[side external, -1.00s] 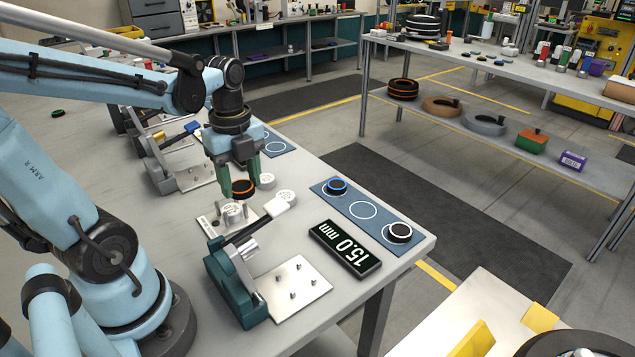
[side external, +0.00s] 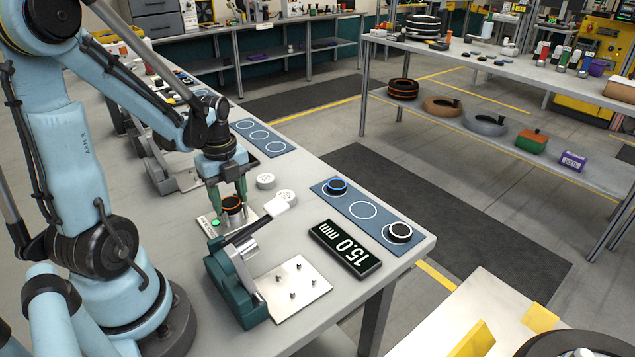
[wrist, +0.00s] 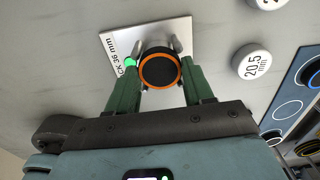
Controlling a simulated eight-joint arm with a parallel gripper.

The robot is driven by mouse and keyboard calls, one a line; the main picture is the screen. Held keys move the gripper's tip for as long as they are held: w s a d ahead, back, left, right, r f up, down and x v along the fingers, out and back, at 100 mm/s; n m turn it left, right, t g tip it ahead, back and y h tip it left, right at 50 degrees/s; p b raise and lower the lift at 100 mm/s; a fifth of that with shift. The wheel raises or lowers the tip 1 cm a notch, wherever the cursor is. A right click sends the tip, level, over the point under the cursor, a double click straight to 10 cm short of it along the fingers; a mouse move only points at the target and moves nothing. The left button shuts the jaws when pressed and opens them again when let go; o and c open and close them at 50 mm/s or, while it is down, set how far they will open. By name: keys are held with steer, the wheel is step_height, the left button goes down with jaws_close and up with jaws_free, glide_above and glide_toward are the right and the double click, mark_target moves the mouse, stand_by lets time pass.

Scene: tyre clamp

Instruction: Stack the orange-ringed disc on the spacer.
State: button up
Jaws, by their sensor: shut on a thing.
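The orange-ringed disc (side external: 233,203) is black with an orange rim and sits low over the metal stack plate (side external: 211,233). In the wrist view the disc (wrist: 159,71) lies flat between the two green fingers of my gripper (wrist: 158,80). My gripper (side external: 230,198) points down and is shut on the disc from both sides. The pale round piece at the plate's centre, seen earlier, is hidden under the disc. I cannot tell whether the disc touches it. A green light (side external: 215,223) glows on the plate, whose visible lettering ends in "CK 36 mm".
Two white round pieces (side external: 265,181) (side external: 285,197) stand just right of the plate; one reads 20.5 mm. A blue mat (side external: 363,211) holds a blue-ringed and a white-ringed disc.

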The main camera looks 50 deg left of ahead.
mark_target(230, 202)
steer(key=shift+f, duration=0.15)
steer(key=o, duration=1)
steer(key=shift+o, duration=0.2)
step_height(230, 202, up, 12)
steer(key=w+d+n+t, duration=0.2)
steer(key=d+n+t, duration=0.1)
steer(key=d+n, duration=0.5)
steer(key=w+d+f+n+t, duration=0.1)
steer(key=w+d+n+t, duration=0.2)
steer(key=d+n, duration=0.6)
steer(key=shift+n+t, duration=0.4)
steer(key=shift+t, duration=0.2)
steer(key=shift+f, duration=0.1)
